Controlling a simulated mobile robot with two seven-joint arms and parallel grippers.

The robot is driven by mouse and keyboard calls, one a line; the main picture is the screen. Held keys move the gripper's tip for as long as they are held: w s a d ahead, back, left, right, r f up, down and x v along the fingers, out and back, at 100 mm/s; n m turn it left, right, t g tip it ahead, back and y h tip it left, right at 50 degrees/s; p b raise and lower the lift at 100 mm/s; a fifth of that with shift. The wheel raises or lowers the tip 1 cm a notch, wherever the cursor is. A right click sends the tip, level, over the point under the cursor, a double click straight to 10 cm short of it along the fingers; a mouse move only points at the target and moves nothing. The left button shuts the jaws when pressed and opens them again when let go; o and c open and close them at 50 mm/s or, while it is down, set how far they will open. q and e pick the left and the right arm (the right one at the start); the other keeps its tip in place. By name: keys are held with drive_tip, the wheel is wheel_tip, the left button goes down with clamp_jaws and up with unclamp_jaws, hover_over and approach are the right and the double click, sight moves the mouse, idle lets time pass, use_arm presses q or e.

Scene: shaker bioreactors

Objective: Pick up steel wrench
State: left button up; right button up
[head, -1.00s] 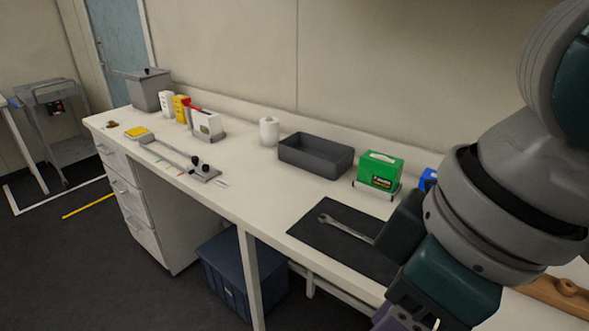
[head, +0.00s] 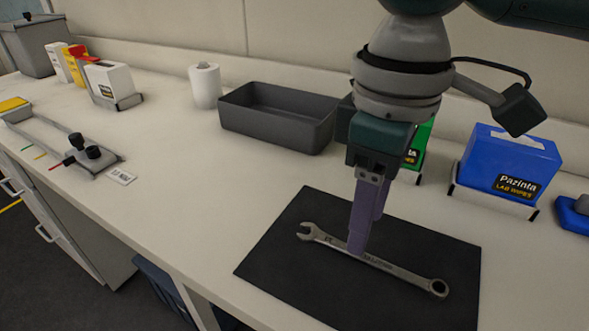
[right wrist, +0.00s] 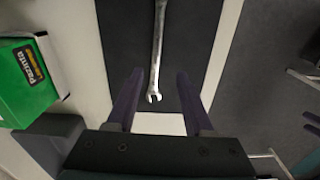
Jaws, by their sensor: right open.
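The steel wrench (head: 395,268) lies flat on a black mat (head: 285,262) on the white bench, its open jaw to the left and its ring end to the right. My right gripper (head: 358,248) points down at the wrench's middle in the head view, hiding a short part of the shaft. In the right wrist view the wrench (right wrist: 157,50) runs up the picture, its open jaw between my two spread fingers (right wrist: 158,100). The fingers are open and hold nothing. I cannot tell the exact height above the shaft.
A grey bin (head: 278,120) stands behind the mat. A green box (head: 420,145) is partly hidden behind my right arm, and a blue wipes box (head: 508,165) stands to the right. A white roll (head: 205,86) and a clamp-like metal tool (head: 70,150) are at left. The bench front edge is near.

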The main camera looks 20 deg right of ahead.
sight(363, 256)
drive_tip(key=f, duration=0.4)
drive_tip(key=shift+d+b, duration=0.3)
drive_tip(key=shift+d, duration=0.05)
drive_tip(key=shift+w+f, duration=0.1)
drive_tip(key=shift+f, duration=0.4)
drive_tip(key=shift+f, duration=0.1)
clamp_jaws()
